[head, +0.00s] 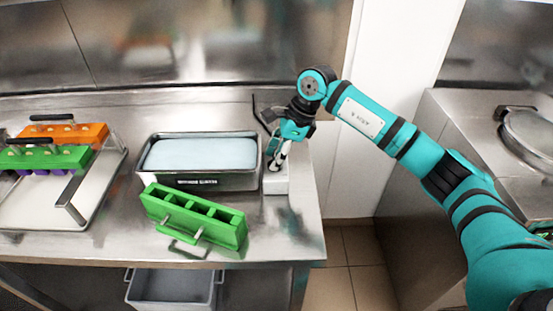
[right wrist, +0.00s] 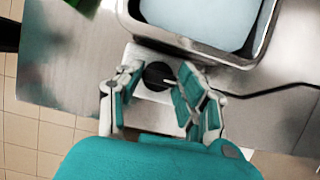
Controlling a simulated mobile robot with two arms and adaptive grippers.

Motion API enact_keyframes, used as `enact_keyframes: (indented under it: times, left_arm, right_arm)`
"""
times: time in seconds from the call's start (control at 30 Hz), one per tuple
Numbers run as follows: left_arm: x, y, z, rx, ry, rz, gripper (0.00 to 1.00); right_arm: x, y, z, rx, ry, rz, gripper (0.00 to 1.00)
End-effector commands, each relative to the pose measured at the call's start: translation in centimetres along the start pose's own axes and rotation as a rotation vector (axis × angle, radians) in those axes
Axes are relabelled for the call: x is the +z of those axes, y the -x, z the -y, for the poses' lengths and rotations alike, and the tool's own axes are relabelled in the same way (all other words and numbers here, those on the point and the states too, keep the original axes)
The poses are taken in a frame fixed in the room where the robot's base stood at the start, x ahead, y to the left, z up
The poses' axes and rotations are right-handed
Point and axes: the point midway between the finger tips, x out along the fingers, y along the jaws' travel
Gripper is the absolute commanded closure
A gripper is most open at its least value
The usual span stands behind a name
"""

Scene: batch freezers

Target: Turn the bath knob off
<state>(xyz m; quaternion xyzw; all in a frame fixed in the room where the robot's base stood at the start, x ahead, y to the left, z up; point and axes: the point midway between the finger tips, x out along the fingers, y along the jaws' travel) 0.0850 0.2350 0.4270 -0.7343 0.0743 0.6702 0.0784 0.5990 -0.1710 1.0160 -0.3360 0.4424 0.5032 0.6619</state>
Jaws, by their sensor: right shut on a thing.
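The bath (head: 199,183) is a steel tub of pale blue liquid on the steel counter. A white control box (head: 277,184) stands at its right side. In the right wrist view the black round knob (right wrist: 157,76) with a pale pointer sits on the white box (right wrist: 146,54). My right gripper (head: 277,163) comes down over the box from above. In the right wrist view my right gripper (right wrist: 150,90) has its fingers on either side of the knob, shut on it. In the head view the gripper hides the knob. My left gripper is not in view.
A green mold (head: 196,216) lies in front of the bath. Orange (head: 62,133) and green (head: 45,158) molds stand at a white tray (head: 78,207) on the left. A black cable (right wrist: 275,88) leaves the box. A grey bin (head: 172,287) is below the counter.

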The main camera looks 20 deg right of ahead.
Motion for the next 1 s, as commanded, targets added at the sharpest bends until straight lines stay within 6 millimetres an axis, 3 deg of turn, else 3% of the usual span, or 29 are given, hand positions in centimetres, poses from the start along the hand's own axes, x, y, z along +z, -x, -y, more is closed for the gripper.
enact_keyframes:
  times: [0.4,0.43,0.5,0.8,1.0]
  left_arm:
    - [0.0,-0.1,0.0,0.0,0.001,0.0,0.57]
    - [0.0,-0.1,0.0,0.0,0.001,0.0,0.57]
    - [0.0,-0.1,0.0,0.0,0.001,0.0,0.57]
    - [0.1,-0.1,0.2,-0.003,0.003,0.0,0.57]
    - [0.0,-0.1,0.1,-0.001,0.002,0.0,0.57]
  right_arm:
    - [0.0,0.1,0.1,0.001,0.007,0.0,0.96]
    - [0.0,0.1,0.1,0.001,0.007,0.0,0.6]
    - [0.0,0.1,0.0,0.001,0.007,0.0,0.54]
    - [0.0,0.3,0.1,0.001,0.006,0.0,0.54]
    - [0.0,3.2,0.1,-0.003,0.006,0.0,0.54]
